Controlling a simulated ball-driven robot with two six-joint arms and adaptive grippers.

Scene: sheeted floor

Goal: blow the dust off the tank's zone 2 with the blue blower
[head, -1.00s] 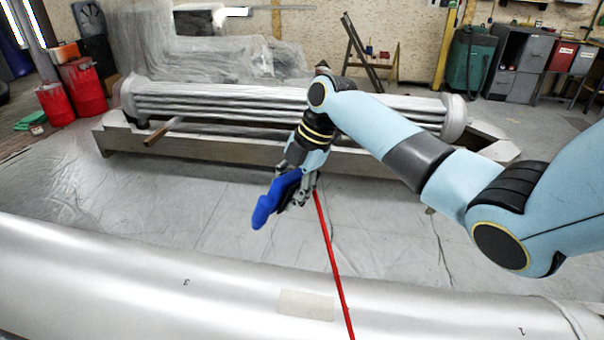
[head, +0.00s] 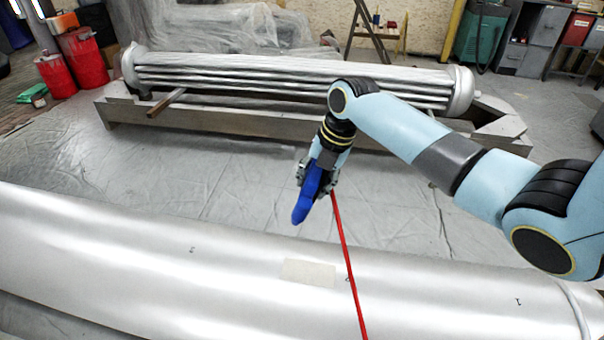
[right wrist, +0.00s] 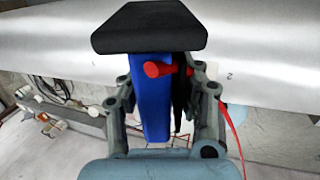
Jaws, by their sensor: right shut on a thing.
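The tank (head: 120,250) is a long silvery cylinder across the front of the head view. It bears small marks; the one near its middle reads 2 (head: 347,279). A pale beige dusty patch (head: 308,272) lies on its top just left of that mark. My right gripper (head: 318,180) is shut on the blue blower (head: 304,205) and holds it in the air beyond the tank, apart from the patch. In the right wrist view the blower (right wrist: 152,110) stands between the fingers, with a black end and a red stub. My left gripper is not in view.
A red hose (head: 346,260) hangs from the blower across the tank. Behind is a tube bundle (head: 290,75) on a long grey frame (head: 220,122). Red drums (head: 87,65) stand at the back left, cabinets at the back right. The sheeted floor (head: 190,180) between is clear.

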